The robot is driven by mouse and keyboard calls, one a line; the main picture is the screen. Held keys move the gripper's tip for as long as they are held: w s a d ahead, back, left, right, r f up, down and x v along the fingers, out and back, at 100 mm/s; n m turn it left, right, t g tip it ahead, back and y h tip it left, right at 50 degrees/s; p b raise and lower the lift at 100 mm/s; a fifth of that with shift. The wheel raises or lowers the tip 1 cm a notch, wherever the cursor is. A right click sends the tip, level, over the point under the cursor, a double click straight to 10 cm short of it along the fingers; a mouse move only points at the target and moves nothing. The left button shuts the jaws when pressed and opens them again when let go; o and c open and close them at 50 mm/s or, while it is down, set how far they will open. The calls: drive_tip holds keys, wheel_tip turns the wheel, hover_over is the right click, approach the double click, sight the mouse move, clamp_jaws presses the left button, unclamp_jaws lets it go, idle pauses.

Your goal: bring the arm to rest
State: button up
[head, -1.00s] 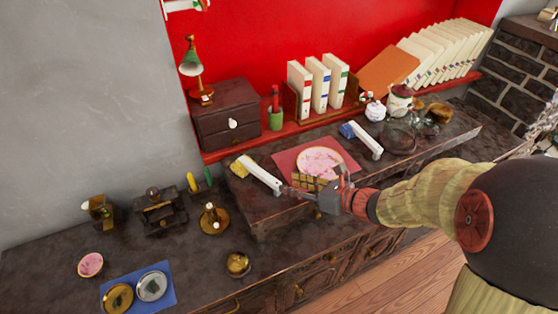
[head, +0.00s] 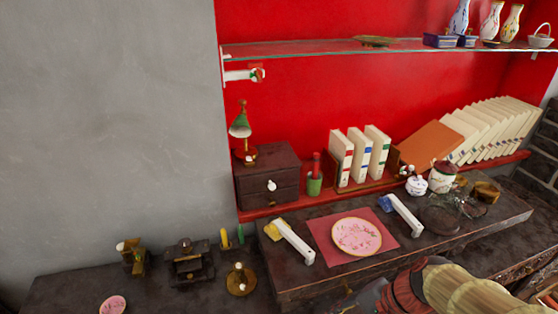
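My arm (head: 455,290) enters the head view at the bottom right, low in front of the raised wooden counter top (head: 302,285). Its end runs toward the bottom edge of the picture. My gripper's fingers are not clearly seen; they are cut off or hidden at the bottom edge. A pink patterned plate (head: 357,236) lies on a red mat (head: 326,246) on the raised top, behind my arm. I cannot see anything held.
White-handled brushes, one yellow (head: 291,241) and one blue (head: 402,215), flank the mat. A glass pot (head: 440,214) and lidded jar (head: 443,177) stand right. Behind are a small drawer box (head: 268,180), books (head: 360,156) and a glass shelf (head: 330,48).

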drive_tip(key=s+d+r+n+t+h+p, duration=0.1)
drive_tip(key=r+n, duration=0.3)
drive_tip(key=r, duration=0.4)
drive_tip(key=s+d+r+n+t+h+p, duration=0.1)
drive_tip(key=s+d+r+n+t+h, duration=0.1)
drive_tip(key=r, duration=0.7)
drive_tip(key=d+n+t+h, duration=0.1)
drive_tip(key=d+n+h, duration=0.1)
drive_tip(key=n, duration=0.1)
drive_tip(key=shift+s, duration=0.2)
